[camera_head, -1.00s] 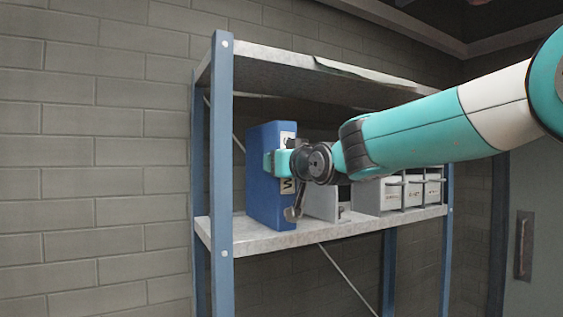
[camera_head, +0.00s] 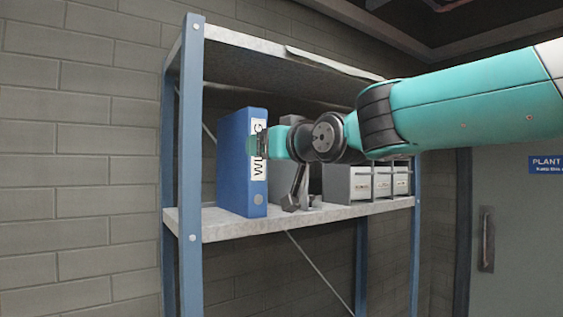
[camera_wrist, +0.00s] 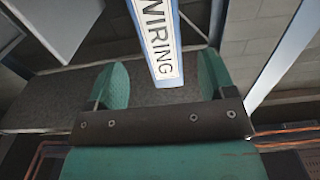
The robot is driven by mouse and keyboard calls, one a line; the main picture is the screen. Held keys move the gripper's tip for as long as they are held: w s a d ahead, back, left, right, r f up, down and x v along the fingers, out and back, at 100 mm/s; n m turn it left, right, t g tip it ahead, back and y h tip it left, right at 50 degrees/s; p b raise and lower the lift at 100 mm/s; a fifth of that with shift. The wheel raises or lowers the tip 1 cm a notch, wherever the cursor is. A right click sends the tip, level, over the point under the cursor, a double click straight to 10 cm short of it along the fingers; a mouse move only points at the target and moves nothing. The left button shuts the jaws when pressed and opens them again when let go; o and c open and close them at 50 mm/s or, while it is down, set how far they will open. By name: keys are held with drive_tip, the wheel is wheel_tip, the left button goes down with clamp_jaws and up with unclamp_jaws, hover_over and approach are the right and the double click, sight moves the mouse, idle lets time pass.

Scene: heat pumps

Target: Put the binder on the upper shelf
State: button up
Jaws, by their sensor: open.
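The blue binder (camera_head: 236,165) stands upright on the shelf board (camera_head: 225,228) near its left end, below the rack's top board. Its white spine label with "WIRING" faces out; it also shows in the wrist view (camera_wrist: 158,38). My gripper (camera_head: 262,143) is level with the upper spine, just in front of it. In the wrist view my gripper (camera_wrist: 163,62) has its teal fingers spread wide, with the spine's lower end between and beyond them and gaps on both sides. The fingers do not appear to touch the binder.
Grey holders and white labelled boxes (camera_head: 362,184) stand to the right on the same board, partly hidden by my arm. A blue upright post (camera_head: 191,170) rises at the rack's left front. A grey door (camera_head: 520,230) is at the right.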

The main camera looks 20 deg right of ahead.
drive_tip(key=s+a+f+n+g, duration=0.2)
drive_tip(key=s+f+g, duration=0.6)
drive_tip(key=s+f, duration=0.7)
drive_tip(key=s+a+f+n+g, duration=0.2)
drive_tip(key=s+a+f+g, duration=0.2)
drive_tip(key=s+f+g, duration=0.5)
drive_tip(key=s+f+b, duration=0.1)
drive_tip(key=s+f, duration=0.4)
drive_tip(key=f, duration=0.4)
drive_tip(key=shift+s+n+g+y, duration=0.3)
drive_tip(key=shift+s+n+y, duration=0.1)
drive_tip(key=shift+a+f, duration=0.1)
